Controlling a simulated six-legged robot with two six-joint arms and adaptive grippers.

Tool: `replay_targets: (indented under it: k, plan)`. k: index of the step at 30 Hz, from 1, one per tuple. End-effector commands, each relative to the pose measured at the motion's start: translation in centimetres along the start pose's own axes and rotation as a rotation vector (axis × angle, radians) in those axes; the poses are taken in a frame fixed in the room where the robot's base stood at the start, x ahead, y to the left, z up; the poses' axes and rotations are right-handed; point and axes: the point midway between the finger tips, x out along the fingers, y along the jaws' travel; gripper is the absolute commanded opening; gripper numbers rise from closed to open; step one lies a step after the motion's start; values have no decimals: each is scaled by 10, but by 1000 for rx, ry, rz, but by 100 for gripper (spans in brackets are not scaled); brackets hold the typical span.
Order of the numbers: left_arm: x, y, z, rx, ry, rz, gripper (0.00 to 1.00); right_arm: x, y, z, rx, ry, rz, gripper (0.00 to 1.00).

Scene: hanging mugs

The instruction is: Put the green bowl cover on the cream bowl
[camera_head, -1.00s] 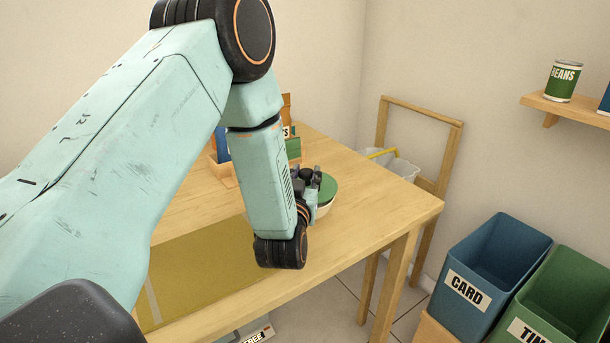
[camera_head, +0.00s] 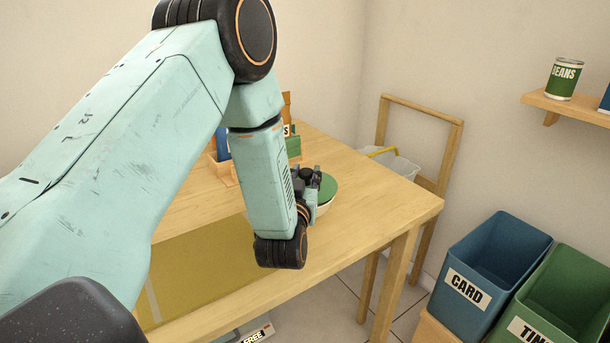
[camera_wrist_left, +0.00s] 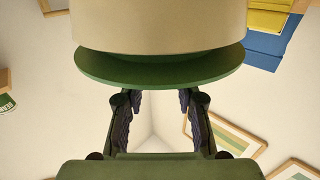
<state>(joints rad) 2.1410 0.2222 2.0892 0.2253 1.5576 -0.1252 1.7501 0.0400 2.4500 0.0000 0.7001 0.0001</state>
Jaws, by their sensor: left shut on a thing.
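The round green bowl cover (camera_head: 328,186) is on top of the cream bowl (camera_head: 324,210) on the wooden table, near its right end. In the left wrist view the picture is upside down: the cover (camera_wrist_left: 160,70) lies level against the rim of the bowl (camera_wrist_left: 160,28), with no clear gap. My left gripper (camera_head: 313,182) is at the cover, partly hidden by my own arm in the head view. In the wrist view its two fingers (camera_wrist_left: 158,103) stand apart at the cover's upper side, shut on the cover; the gripped part is hard to see. My right gripper is not in view.
An olive mat (camera_head: 205,272) covers the table's near left part. A wooden holder (camera_head: 221,170) with coloured items stands behind my arm. Blue (camera_head: 488,270) and green (camera_head: 570,290) bins stand right of the table. A can (camera_head: 565,78) sits on a wall shelf. The table's right corner is clear.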

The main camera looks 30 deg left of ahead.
Motion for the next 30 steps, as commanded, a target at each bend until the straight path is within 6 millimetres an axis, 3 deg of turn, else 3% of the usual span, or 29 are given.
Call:
replay_targets:
  k: [15, 30]
  plan:
    - [0, 0, 2, 0, 1, 0, 0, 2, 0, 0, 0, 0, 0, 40]
    - [0, 0, -22, 0, 1, 0, 0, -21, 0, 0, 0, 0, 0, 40]
